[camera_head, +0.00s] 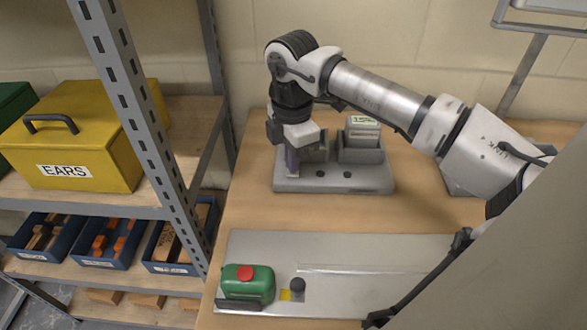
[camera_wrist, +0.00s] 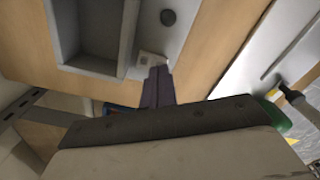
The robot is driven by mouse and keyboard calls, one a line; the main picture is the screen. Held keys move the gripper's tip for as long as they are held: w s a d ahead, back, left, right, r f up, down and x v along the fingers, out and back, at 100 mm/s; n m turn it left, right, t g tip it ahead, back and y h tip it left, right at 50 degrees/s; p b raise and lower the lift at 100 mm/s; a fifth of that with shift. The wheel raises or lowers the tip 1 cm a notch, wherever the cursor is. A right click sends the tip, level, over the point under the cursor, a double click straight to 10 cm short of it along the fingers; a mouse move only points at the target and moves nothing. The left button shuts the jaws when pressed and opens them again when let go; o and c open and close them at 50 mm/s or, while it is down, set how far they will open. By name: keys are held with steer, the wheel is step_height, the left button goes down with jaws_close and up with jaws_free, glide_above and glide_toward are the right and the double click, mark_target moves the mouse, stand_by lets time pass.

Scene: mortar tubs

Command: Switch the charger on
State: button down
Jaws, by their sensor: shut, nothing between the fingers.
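The charger (camera_head: 370,184) is a grey two-bay unit on the wooden bench. Its right bay holds a pale labelled block (camera_head: 362,132). The left bay is partly hidden by my arm; an empty bay (camera_wrist: 98,32) shows in the wrist view. Dark round spots (camera_head: 347,174) sit on the charger's front. My gripper (camera_head: 292,170) is shut and empty, pointing down at the front left of the charger. In the wrist view its dark fingertips (camera_wrist: 159,75) are at a small whitish part (camera_wrist: 150,59), perhaps a switch; I cannot tell whether they touch it.
A grey metal plate (camera_head: 340,260) lies in front, carrying a green box with a red cap (camera_head: 247,283) and a dark knob (camera_head: 297,285). A shelf at left holds a yellow EARS box (camera_head: 85,135) and blue bins (camera_head: 105,245). Bare bench lies between charger and plate.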

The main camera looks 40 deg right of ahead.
steer(key=shift+f+b, duration=0.65)
steer(key=shift+f, duration=0.05)
steer(key=shift+r, duration=0.2)
steer(key=shift+r+p, duration=1.65)
steer(key=shift+r, duration=1.7)
